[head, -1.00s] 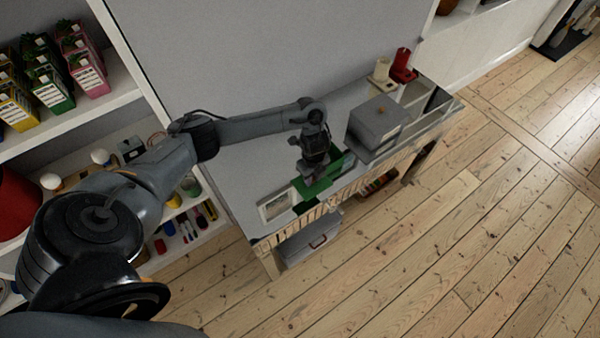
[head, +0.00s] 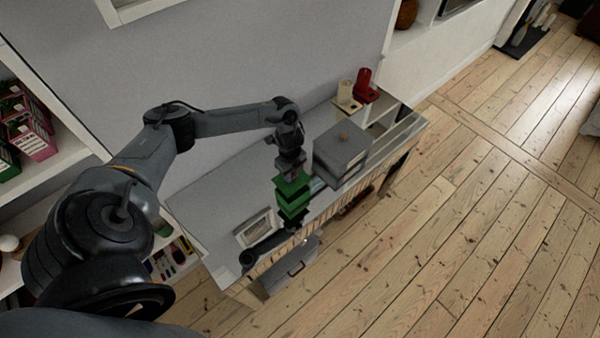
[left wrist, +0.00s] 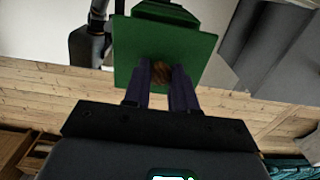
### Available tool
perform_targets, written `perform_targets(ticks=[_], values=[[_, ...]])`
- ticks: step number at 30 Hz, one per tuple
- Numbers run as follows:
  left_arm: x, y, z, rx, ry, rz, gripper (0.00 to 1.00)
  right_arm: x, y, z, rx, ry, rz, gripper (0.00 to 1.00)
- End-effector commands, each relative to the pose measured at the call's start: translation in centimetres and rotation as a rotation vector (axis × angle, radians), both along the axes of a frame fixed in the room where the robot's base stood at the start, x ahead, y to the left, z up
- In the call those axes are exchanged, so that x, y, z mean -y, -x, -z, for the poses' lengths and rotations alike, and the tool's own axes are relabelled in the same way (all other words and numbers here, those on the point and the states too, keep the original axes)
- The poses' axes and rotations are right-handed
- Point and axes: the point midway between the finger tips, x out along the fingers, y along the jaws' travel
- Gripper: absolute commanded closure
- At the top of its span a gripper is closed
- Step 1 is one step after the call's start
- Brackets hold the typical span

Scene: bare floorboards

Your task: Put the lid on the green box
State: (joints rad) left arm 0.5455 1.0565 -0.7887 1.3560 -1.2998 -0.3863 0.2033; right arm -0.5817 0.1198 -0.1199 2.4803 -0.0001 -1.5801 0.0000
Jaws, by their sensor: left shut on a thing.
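My left gripper (head: 291,174) is shut on the brown knob (left wrist: 161,73) of the green lid (left wrist: 135,40). The lid also shows in the head view (head: 291,186), just below the gripper. The green box (head: 293,209) is below the lid, and part of it shows beyond the lid in the left wrist view (left wrist: 165,12). I cannot tell whether lid and box touch. A dark arm part, seemingly my right arm, lies low beside the box at the table's front. Its fingertips are hidden, so its grip cannot be told.
A grey box with an orange knob (head: 341,148) stands right of the green box on the grey table (head: 215,195). A framed picture (head: 254,229) lies to the left. Red (head: 365,86) and cream (head: 347,97) items stand at the back right. The table's left part is clear.

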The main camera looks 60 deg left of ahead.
Motion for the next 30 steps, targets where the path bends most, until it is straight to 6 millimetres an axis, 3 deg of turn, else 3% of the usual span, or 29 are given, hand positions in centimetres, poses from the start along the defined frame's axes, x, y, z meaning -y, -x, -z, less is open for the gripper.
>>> perform_targets(ticks=[15, 30], values=[[0.0, 0.0, -0.2, 0.0, -0.001, 0.0, 1.0, 0.1, 0.0, -0.6, 0.0, 0.004, -0.002, 0.57], [0.0, 0.0, 3.9, 0.0, -0.001, 0.0, 1.0, -0.1, -0.1, 2.1, 0.001, -0.004, 0.003, 0.57]])
